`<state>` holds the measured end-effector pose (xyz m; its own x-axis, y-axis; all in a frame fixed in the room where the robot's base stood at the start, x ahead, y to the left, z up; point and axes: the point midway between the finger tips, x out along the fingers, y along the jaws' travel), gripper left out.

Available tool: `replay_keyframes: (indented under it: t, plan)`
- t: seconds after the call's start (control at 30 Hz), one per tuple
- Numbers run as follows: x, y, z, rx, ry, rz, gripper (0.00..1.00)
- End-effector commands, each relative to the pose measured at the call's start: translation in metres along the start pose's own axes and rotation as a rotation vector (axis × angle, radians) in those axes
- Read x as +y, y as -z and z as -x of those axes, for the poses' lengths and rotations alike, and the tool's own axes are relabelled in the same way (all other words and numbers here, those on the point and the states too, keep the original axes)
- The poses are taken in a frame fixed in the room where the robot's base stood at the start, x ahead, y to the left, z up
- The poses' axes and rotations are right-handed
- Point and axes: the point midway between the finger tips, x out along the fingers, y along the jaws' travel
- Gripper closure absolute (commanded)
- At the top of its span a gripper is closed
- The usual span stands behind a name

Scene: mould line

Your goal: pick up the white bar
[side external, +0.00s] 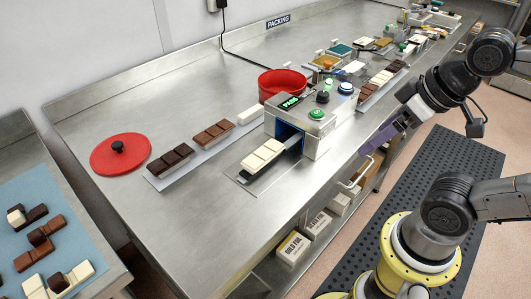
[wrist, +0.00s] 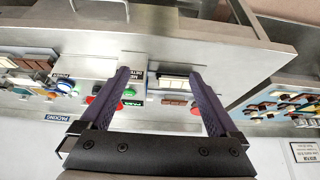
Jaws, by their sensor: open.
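A white segmented bar (side external: 263,155) lies on a small metal plate in front of the metal machine's opening. It seems to be the pale bar (wrist: 174,82) between my fingers in the wrist view, well beyond their tips. Another white piece (side external: 249,116) lies on the metal strip behind it, beside a brown and a dark bar. My gripper (side external: 388,134) is open and empty, with purple fingers, to the right of the machine near the bench's front edge. It also shows in the wrist view (wrist: 159,72). The fingers are well apart from the white bar.
The machine (side external: 317,130) with buttons and a PASS display stands right of the bar. A red bowl (side external: 283,83) is behind it. A red lid (side external: 121,153) lies at left. More bars lie on a second strip (side external: 368,98).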

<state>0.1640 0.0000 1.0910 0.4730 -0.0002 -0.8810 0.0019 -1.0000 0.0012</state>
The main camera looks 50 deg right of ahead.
Motion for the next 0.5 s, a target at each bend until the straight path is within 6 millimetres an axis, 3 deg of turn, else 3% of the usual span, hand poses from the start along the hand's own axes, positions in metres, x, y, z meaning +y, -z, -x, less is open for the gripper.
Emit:
replay_keyframes:
  t: [0.27, 0.37, 0.5]
  plan:
    - [0.0, -0.003, 0.0, -0.013, -0.001, -0.103, 0.04]
    - [0.0, 0.003, 0.009, -0.014, -0.002, -0.275, 0.04]
    - [-0.001, 0.032, 0.027, -0.034, -0.008, -0.592, 0.04]
